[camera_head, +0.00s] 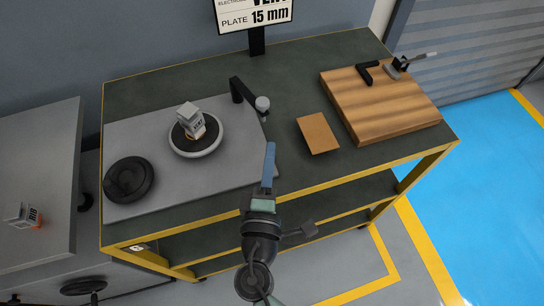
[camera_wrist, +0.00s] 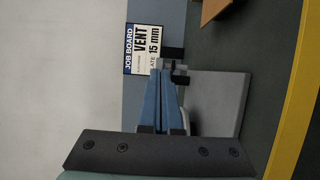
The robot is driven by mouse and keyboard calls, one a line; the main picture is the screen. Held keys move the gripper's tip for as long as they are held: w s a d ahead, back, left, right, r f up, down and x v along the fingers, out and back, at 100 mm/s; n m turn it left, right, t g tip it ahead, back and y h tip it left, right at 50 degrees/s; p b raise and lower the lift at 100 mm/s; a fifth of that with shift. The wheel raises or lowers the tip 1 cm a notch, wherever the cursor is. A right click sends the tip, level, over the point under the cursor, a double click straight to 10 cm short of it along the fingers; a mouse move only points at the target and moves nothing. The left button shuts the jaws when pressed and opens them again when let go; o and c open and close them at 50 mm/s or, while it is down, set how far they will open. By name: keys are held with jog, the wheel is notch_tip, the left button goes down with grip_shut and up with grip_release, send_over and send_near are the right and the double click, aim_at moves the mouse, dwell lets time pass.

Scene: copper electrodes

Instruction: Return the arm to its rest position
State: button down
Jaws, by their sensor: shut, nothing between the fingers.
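My gripper (camera_head: 269,160) is in the head view above the front part of the dark green table (camera_head: 300,57), over the right edge of the grey plate. Its blue fingers are together with nothing between them. In the wrist view the closed blue fingers (camera_wrist: 168,100) point toward a job board sign (camera_wrist: 148,50) reading "VENT" and "15 mm". My arm (camera_head: 259,245) reaches up from the bottom of the head view.
A grey plate (camera_head: 130,138) carries a round stand (camera_head: 205,148) with a labelled block (camera_head: 190,118) and a black disc (camera_head: 129,179). A black post (camera_head: 245,92) stands close behind my gripper. A copper-brown plate (camera_head: 318,133) and wooden board (camera_head: 375,105) lie right.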

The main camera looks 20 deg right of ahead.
jog(key=shift+s+a, duration=0.15)
jog(key=shift+s, duration=0.2)
jog(key=shift+w+f, duration=0.1)
jog(key=shift+w, duration=0.05)
